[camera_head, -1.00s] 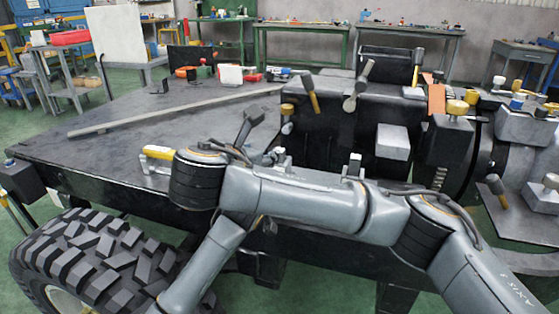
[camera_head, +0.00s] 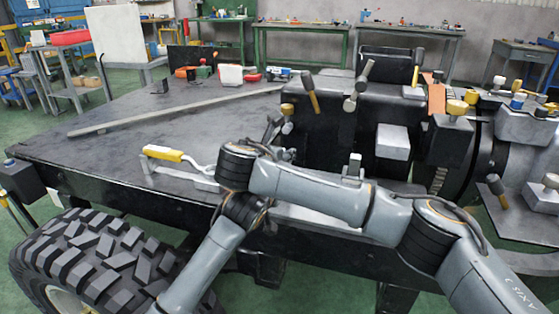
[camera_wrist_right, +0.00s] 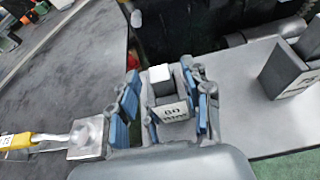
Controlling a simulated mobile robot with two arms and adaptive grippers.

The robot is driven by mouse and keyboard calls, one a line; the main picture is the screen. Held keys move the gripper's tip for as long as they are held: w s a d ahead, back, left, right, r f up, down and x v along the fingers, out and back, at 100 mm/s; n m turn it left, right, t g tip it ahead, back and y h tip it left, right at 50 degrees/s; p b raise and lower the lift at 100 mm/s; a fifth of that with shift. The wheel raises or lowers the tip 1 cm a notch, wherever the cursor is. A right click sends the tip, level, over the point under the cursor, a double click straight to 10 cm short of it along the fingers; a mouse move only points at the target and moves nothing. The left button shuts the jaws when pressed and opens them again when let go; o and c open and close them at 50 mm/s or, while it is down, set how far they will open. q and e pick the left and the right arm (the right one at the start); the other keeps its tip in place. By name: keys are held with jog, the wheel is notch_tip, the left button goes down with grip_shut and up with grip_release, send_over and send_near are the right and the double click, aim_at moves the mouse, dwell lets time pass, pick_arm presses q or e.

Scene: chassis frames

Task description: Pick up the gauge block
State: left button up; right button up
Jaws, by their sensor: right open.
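A grey gauge block (camera_wrist_right: 170,109) with a pale top and a black-lettered label stands upright in the right wrist view. It is between the blue-padded fingers of my right gripper (camera_wrist_right: 166,106). The fingers are open, one on each side, with a gap to the block visible at least on the left. In the head view my right gripper (camera_head: 275,136) is small and partly behind my wrist, and the block between its fingers cannot be made out there. My left gripper is not in view.
A second labelled block (camera_wrist_right: 288,70) stands to the right on the grey strip; it also shows in the head view (camera_head: 354,166). A dark machine body (camera_head: 330,115) rises just behind. The table's left side is mostly clear.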

jog(key=shift+w, duration=0.2)
grip_shut()
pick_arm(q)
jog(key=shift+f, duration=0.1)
pick_arm(e)
notch_tip(320, 180, up, 10)
dwell(0.5)
